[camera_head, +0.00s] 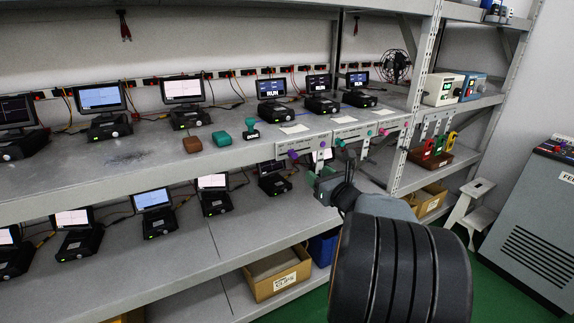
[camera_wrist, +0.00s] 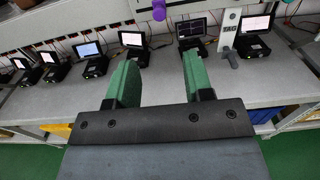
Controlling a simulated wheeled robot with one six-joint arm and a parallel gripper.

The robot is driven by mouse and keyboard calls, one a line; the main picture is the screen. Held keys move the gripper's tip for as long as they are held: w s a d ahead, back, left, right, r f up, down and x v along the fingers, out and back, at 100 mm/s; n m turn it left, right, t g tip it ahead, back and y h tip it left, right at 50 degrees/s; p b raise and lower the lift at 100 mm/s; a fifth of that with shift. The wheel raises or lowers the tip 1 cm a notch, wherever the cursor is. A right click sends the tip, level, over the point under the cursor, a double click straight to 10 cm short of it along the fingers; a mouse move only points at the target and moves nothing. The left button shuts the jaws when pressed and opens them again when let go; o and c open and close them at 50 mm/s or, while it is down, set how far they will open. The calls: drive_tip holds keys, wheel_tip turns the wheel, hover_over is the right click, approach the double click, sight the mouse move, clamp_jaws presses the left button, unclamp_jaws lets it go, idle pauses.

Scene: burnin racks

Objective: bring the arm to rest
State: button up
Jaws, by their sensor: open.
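My arm reaches up from the lower right in the head view, its dark ribbed link large in front. My gripper (camera_head: 322,178) is in front of the shelf edge, by the lower shelf's level. In the wrist view my gripper (camera_wrist: 158,78) has its two green fingers apart, with nothing between them. Beyond the fingers is the lower shelf (camera_wrist: 265,84) with its row of small black screen units (camera_wrist: 137,48). No finger visibly touches the shelf or a unit. Much of the wrist is hidden behind my arm in the head view.
The upper shelf (camera_head: 140,158) carries screen units (camera_head: 184,102), a brown block (camera_head: 193,144), a teal block (camera_head: 222,138) and a teal-handled stamp (camera_head: 251,130). Coloured knobs (camera_head: 340,142) project from its front edge. A cardboard bin (camera_head: 277,275), a step stool (camera_head: 470,206) and a grey cabinet (camera_head: 540,220) stand lower and right.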

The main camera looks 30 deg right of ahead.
drive_tip(key=s+a+f+n+g+y+p, duration=0.1)
drive_tip(key=s+a+f+n+g+y, duration=0.3)
drive_tip(key=a+n, duration=0.45)
drive_tip(key=s+a+f+n+g+y+p, duration=0.15)
drive_tip(key=a+f+n+g, duration=0.4)
drive_tip(key=n, duration=0.55)
drive_tip(key=s+a+r+n+g+h+p, duration=0.4)
drive_tip(key=a+n, duration=0.7)
drive_tip(key=n, duration=0.6)
drive_tip(key=s+r+g+p, duration=0.1)
drive_tip(key=s+r+p, duration=0.1)
drive_tip(key=s+r, duration=0.1)
drive_tip(key=shift+s+r, duration=0.15)
drive_tip(key=shift+s, duration=0.6)
drive_tip(key=shift+h, duration=0.25)
